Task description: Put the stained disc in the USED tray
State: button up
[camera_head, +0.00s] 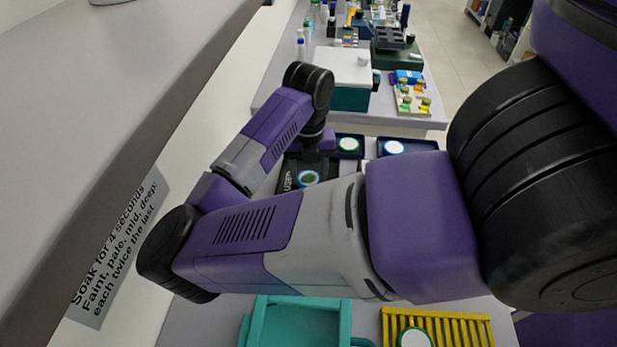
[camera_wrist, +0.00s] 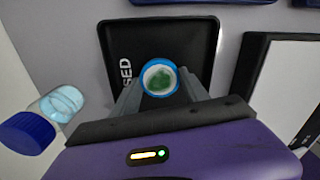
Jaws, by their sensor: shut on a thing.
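The stained disc (camera_wrist: 159,78) has a blue rim, a white ring and a green blotched centre. My gripper (camera_wrist: 160,88) is shut on it, with one grey finger at each side. The black USED tray (camera_wrist: 200,38) lies beneath the disc in the wrist view, its white lettering partly hidden by the disc and fingers. I cannot tell how high the disc is above the tray floor. In the head view the disc (camera_head: 307,177) shows over the dark USED tray (camera_head: 283,184), which my arm partly covers.
Dark blue trays with pale discs (camera_head: 348,144) (camera_head: 394,147) stand behind. A teal tray (camera_head: 300,322) and yellow rack (camera_head: 455,326) are in front.

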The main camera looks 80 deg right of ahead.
aim_at(309, 178)
jog(key=shift+f, duration=0.1)
jog(key=o, duration=1.5)
jog(key=shift+c, duration=0.2)
notch_tip(309, 178, up, 12)
jog(key=p, duration=0.6)
jog(key=shift+r, duration=0.25)
